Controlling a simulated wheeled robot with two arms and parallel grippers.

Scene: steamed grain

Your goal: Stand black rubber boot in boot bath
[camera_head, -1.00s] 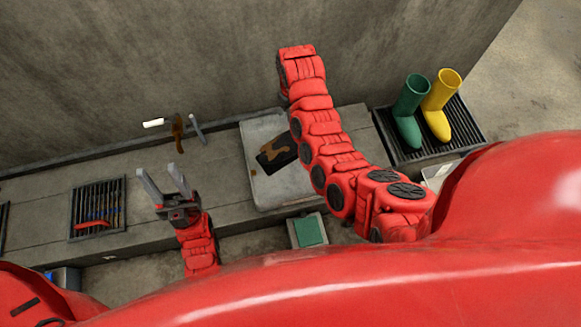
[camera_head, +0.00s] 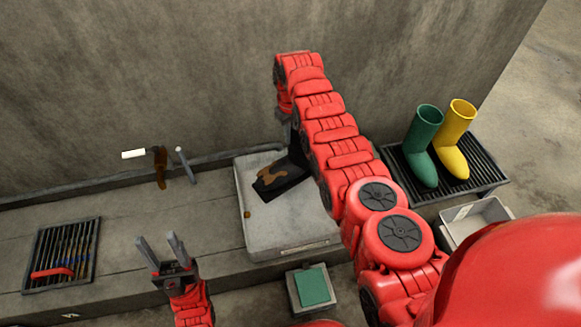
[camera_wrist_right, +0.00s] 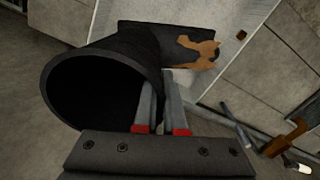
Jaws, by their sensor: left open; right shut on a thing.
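The black rubber boot (camera_head: 291,187) has a brown mud patch on its foot, which points left over a pale grey tray (camera_head: 290,230). I cannot tell whether its sole touches the tray. My right arm covers part of the boot and tray in the head view. In the right wrist view, my right gripper (camera_wrist_right: 161,82) is shut on the wall of the boot's shaft (camera_wrist_right: 95,95), and the round opening faces the camera. My left gripper (camera_head: 161,250) is open and empty, left of the tray. Which container is the boot bath is not marked.
Green (camera_head: 424,145) and yellow (camera_head: 455,140) boots stand on a slatted rack (camera_head: 490,178). A small box with a green inside (camera_head: 313,287) and a white bin (camera_head: 474,220) are in front.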

